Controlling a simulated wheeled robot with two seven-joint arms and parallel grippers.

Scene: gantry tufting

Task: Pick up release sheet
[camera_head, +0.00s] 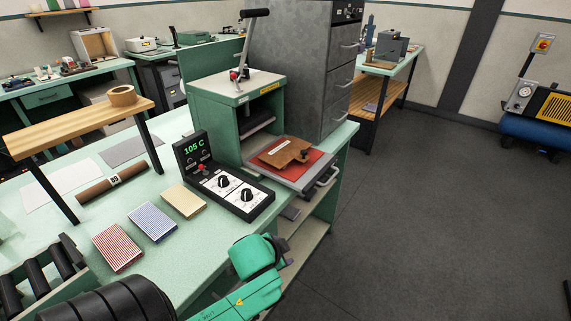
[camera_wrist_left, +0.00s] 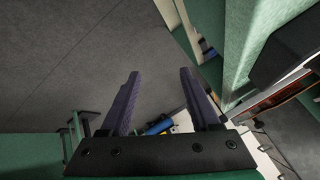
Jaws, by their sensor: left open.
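A flat white sheet (camera_head: 62,184) and a grey sheet (camera_head: 125,149) lie on the green bench; I cannot tell for sure which is the release sheet. The grey one is behind a brown roll marked 89 (camera_head: 112,184). A red sheet (camera_head: 290,158) lies on the pulled-out tray of the green press (camera_head: 238,105), with a brown piece (camera_head: 284,152) on top. My left gripper (camera_wrist_left: 159,73) is open and empty in the left wrist view, its two fingers apart over bare grey floor. My right gripper is not in view.
A control box reading 105 C (camera_head: 222,180) stands before the press. Red-striped, blue and tan pads (camera_head: 184,200) lie on the bench front. A wooden stand (camera_head: 75,127) with a tape roll (camera_head: 122,95) straddles the left side. Open floor lies to the right.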

